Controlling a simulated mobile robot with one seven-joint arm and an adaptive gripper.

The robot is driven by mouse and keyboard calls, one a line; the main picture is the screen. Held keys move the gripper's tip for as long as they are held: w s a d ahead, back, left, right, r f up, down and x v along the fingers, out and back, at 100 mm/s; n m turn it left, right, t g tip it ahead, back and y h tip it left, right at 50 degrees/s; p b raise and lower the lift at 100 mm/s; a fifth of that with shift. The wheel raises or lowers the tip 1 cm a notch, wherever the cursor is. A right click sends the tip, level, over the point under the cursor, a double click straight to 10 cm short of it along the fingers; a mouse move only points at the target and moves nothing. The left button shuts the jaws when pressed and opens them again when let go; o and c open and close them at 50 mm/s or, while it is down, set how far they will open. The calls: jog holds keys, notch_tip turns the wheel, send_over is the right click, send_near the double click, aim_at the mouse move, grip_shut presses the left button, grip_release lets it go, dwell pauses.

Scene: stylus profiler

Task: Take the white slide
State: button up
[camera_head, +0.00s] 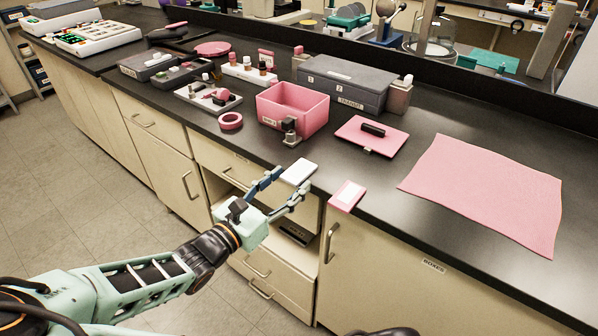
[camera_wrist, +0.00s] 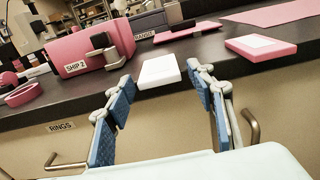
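The white slide (camera_head: 299,172) is a small flat white block at the front edge of the black bench. In the wrist view the white slide (camera_wrist: 159,72) appears between and just beyond my fingertips, with a gap on both sides. My gripper (camera_head: 289,182) is open, its blue-padded fingers spread at the bench's front edge and pointing at the slide. In the wrist view my gripper (camera_wrist: 158,82) holds nothing. Contact with the slide cannot be seen.
A pink block with a white top (camera_head: 347,196) lies right of the slide at the edge. Behind stand a pink bin (camera_head: 309,118) with a small dark-and-metal piece at its front, a pink plate (camera_head: 371,143) and a grey case (camera_head: 345,82). A pink mat (camera_head: 485,190) lies right.

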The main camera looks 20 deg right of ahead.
aim_at(286, 172)
jog(key=c, duration=0.7)
jog(key=shift+c, duration=0.2)
jog(key=shift+r, duration=0.15)
jog(key=shift+r, duration=0.25)
jog(key=r+p, duration=0.1)
jog(key=r, duration=0.2)
jog(key=shift+s+a+r+p, duration=0.2)
jog(key=shift+s+r+p, duration=0.05)
jog(key=shift+s+p, duration=0.1)
jog(key=s+a+r+p, duration=0.4)
jog(key=s+r, duration=0.4)
jog(key=s, duration=0.4)
jog(key=shift+s+r, duration=0.35)
